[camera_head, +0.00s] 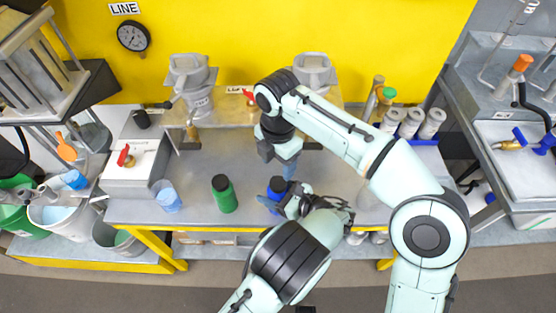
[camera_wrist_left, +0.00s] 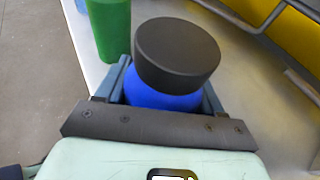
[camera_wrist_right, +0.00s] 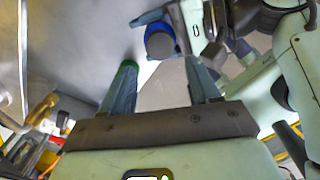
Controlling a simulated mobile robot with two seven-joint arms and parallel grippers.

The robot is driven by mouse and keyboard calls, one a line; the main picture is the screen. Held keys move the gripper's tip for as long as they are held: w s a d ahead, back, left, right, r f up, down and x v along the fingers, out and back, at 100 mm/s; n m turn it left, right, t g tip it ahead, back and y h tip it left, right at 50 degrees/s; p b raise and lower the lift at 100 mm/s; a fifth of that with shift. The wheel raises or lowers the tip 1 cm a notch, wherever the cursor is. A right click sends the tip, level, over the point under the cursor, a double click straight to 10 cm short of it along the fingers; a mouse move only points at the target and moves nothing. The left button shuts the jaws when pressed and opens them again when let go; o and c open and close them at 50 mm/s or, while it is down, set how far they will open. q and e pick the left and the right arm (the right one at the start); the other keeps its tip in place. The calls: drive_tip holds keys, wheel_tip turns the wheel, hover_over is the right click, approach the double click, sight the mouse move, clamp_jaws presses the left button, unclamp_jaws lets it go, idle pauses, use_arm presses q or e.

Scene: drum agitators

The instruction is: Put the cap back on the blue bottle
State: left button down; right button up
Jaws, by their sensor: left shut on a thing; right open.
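The blue bottle (camera_head: 272,205) stands on the grey table, with the black cap (camera_head: 277,184) on its top. In the left wrist view the cap (camera_wrist_left: 177,54) covers the mouth of the bottle (camera_wrist_left: 165,100); I cannot tell how tightly it sits. My left gripper (camera_head: 283,204) is shut around the bottle's body, below the cap. My right gripper (camera_head: 290,170) is open and empty, just behind the bottle and above the table. In the right wrist view the capped bottle (camera_wrist_right: 146,42) shows beyond the open fingers (camera_wrist_right: 162,75).
A green bottle with a dark cap (camera_head: 224,195) stands to the left of the blue one. A cup of blue liquid (camera_head: 169,199) is further left. A raised shelf (camera_head: 235,110) with grey agitator mounts is behind. White-topped cylinders (camera_head: 410,122) stand at the right.

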sight(278, 182)
drive_tip(key=shift+f, duration=4)
drive_tip(key=c, duration=0.9)
drive_tip(key=shift+c, duration=0.2)
